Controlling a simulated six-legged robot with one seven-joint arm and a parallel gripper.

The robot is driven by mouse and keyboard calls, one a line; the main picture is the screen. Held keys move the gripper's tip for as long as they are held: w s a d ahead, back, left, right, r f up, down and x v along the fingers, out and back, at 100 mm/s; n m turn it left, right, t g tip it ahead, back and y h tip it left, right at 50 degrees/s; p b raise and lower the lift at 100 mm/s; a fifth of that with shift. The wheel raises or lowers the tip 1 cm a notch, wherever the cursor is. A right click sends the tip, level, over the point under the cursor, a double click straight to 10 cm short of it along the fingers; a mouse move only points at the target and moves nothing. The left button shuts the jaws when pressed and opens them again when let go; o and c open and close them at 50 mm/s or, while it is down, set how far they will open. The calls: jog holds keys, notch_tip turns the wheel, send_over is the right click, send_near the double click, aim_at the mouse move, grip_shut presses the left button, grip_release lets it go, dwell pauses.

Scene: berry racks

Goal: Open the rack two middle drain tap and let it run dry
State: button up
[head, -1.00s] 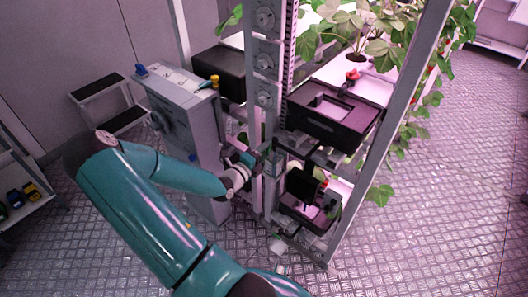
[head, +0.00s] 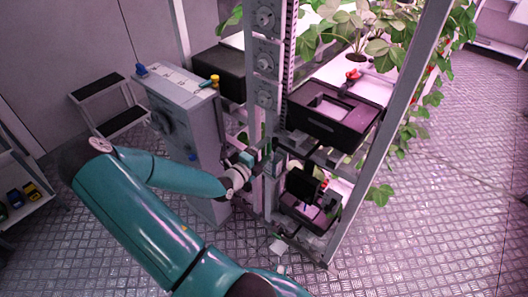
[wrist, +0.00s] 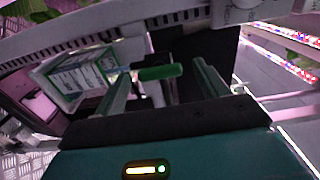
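A green tap handle (wrist: 160,73) lies roughly crosswise in the wrist view, at the level of my fingertips. My gripper (wrist: 160,78) has its two fingers wide apart, with the handle's green lever between them; I see no clear contact on both sides. In the head view my gripper (head: 262,154) is at the rack's front post, around mid-height, and the tap is too small to make out there. The tap body and its outlet are mostly hidden.
The rack's metal post (head: 266,60) stands close beside my gripper. Black troughs (head: 335,112) sit right of it, with a lower black bin (head: 308,205) below. A grey cabinet (head: 183,125) stands close on the left. The floor at right is clear.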

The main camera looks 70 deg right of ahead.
jog(key=v, duration=1.3)
jog(key=shift+w+a, duration=0.2)
jog(key=shift+a, duration=0.15)
